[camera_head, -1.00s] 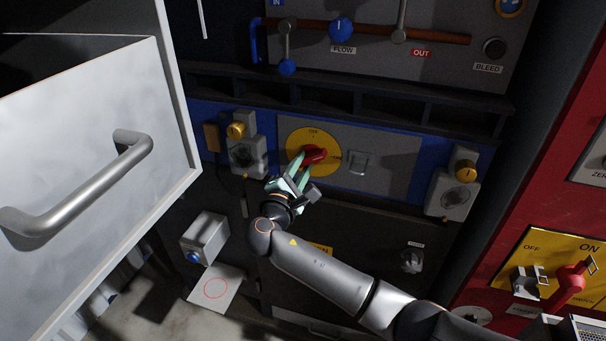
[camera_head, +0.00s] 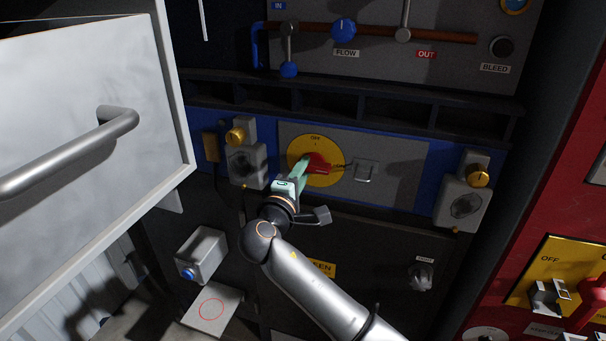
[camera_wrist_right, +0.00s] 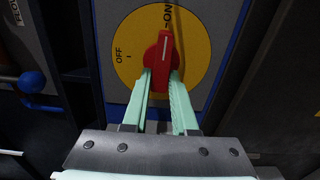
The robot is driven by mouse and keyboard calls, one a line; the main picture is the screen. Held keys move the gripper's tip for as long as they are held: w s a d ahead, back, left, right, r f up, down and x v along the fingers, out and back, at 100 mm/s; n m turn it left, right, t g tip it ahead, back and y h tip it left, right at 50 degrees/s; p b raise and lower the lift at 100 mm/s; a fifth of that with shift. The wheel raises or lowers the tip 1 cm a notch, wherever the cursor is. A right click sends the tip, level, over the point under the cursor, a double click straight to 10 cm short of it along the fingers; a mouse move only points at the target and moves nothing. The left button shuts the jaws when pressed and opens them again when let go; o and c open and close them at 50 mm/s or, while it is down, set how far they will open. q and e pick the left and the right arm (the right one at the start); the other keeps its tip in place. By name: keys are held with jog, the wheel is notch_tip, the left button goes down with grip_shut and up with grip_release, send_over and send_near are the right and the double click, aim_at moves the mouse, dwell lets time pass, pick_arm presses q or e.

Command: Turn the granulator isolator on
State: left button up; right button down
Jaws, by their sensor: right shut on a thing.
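The granulator isolator is a yellow disc (camera_head: 299,172) with a red rotary handle (camera_head: 319,166) on the grey panel. In the head view OFF is at the top of the disc and ON at its right side; the handle points right, toward ON. In the right wrist view the red handle (camera_wrist_right: 162,60) has its white line pointing up at the ON mark, with OFF at the left. My right gripper (camera_head: 307,168) is shut on the handle, its pale green fingers (camera_wrist_right: 161,80) on either side of it. My left gripper is not in view.
A large white drawer front (camera_head: 80,130) with a bar handle stands at the left. A red cabinet (camera_head: 570,215) is at the right.

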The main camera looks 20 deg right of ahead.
dwell(0.3)
jog(key=c, duration=0.7)
grip_release()
